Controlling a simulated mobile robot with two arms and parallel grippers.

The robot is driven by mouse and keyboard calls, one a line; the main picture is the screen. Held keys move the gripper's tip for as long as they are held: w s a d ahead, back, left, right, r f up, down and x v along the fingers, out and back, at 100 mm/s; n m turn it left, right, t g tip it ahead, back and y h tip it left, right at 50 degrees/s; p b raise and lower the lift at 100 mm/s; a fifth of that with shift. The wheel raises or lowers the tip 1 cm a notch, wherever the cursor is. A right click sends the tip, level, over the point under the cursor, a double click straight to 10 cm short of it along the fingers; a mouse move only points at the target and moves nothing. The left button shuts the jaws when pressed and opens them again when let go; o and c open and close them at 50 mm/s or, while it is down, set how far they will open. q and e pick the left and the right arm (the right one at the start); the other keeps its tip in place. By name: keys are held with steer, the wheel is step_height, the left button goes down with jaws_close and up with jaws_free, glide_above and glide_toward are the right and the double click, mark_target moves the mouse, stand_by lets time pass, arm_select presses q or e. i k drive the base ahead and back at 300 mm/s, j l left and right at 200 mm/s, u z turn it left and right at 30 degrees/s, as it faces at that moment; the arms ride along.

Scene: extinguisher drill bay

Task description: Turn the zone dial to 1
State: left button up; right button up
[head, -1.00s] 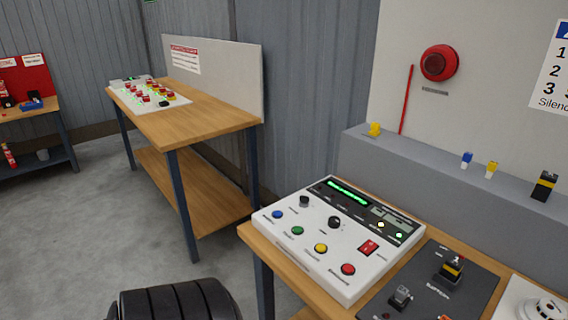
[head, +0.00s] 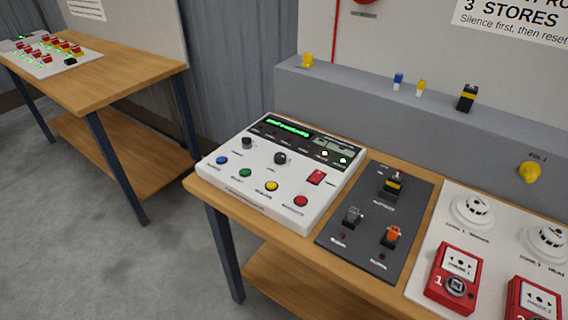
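A white control panel (head: 262,205) lies on the near wooden table in the head view. It has two dark round knobs, a left knob (head: 247,143) and a right knob (head: 280,158). Their labels are too small to read, so I cannot tell which is the zone dial or where either points. A green lit display (head: 288,127) is at the panel's back edge. Blue, green, yellow and red buttons line its front, and a red switch (head: 316,177) sits at the right. Neither of my grippers is in view.
Right of the panel is a dark plate (head: 336,240) with several switches or connectors. Further right, a white board (head: 428,243) bears detectors and red call points. A grey ledge (head: 350,110) with small items runs behind. Another wooden table (head: 110,85) stands back left; the floor between is clear.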

mark_target(279, 158)
steer(key=j+z, duration=0.35)
steer(key=k+j+z, duration=0.1)
steer(key=j+z, duration=0.25)
steer(key=j, duration=0.2)
steer(key=k+j+z, duration=0.1)
steer(key=j+z, duration=0.3)
